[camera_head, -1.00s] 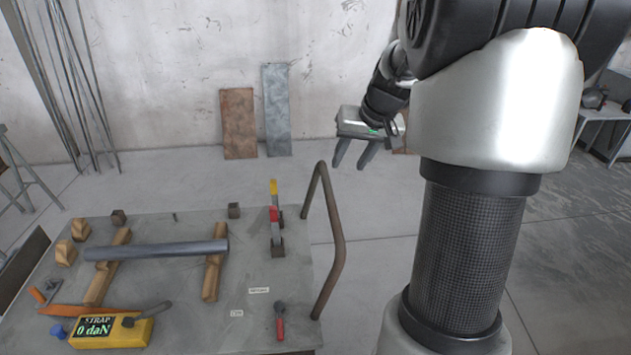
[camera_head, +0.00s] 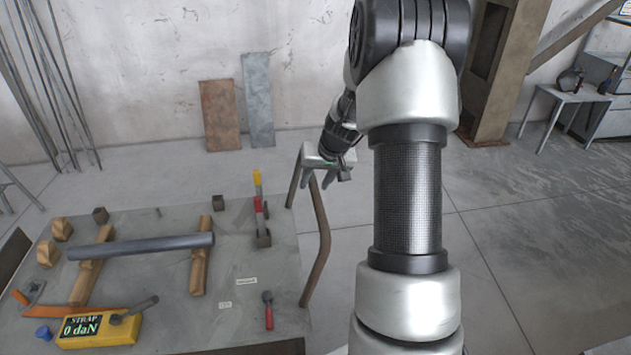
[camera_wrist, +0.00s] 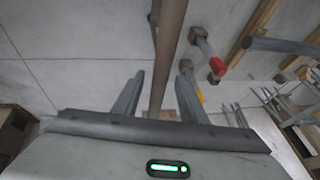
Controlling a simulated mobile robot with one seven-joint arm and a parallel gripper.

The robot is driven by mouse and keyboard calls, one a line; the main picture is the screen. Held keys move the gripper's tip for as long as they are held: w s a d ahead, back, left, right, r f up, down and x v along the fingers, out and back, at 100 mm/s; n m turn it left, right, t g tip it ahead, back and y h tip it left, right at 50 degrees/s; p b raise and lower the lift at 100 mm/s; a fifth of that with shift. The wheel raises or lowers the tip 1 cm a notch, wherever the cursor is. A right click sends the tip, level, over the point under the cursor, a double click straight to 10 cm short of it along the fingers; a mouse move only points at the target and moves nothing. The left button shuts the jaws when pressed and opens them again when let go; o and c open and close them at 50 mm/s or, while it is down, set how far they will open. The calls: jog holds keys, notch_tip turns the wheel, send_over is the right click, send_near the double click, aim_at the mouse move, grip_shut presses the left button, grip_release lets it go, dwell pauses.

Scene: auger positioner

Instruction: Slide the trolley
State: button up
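The trolley (camera_head: 160,222) is a grey-topped cart at the lower left in the head view. Its brown bent-tube handle (camera_head: 318,240) rises along the right edge. My gripper (camera_head: 318,180) is at the upper end of this handle. In the wrist view, my gripper (camera_wrist: 162,72) is open, with the handle (camera_wrist: 168,50) running between its two fingers. A gap shows between the handle and each finger near the tips. The trolley's wheels are out of sight.
The trolley carries a grey pipe (camera_head: 140,247) on wooden supports, a yellow strap gauge (camera_head: 98,327), and red-handled clamps (camera_head: 268,310). Two panels (camera_head: 220,115) lean on the back wall. A small table (camera_head: 570,95) stands at the far right. Floor right of the trolley is clear.

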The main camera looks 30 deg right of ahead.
grip_shut()
jog(key=shift+a, duration=0.15)
